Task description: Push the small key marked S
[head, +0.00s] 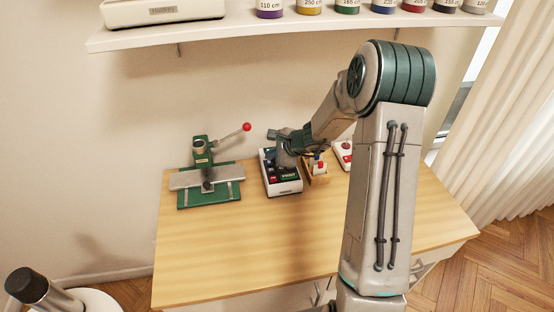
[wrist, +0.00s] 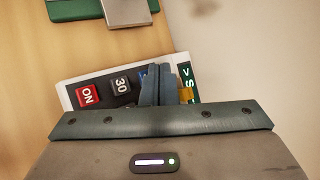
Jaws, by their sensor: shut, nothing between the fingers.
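A white box with a black key panel (head: 284,190) stands on the table; the wrist view shows its panel close up (wrist: 100,80). A red ON key (wrist: 87,96) and a dark key marked 30 (wrist: 121,85) are readable. A blue key (wrist: 143,73) is partly covered by my fingers. A green strip with white characters (wrist: 187,77), one like an S, and a yellow piece (wrist: 186,95) show right of the fingers. I cannot pick out a separate small S key. My gripper (wrist: 162,70) is shut and empty, over the panel; contact cannot be told. In the head view my gripper (head: 283,158) hides the panel's far part.
A green press with a red-knobbed lever (head: 208,185) stands left of the box. A wooden stand (head: 316,172) and a white box with red buttons (head: 342,154) stand to the right. The front of the table (head: 240,250) is clear. A shelf (head: 200,38) hangs above.

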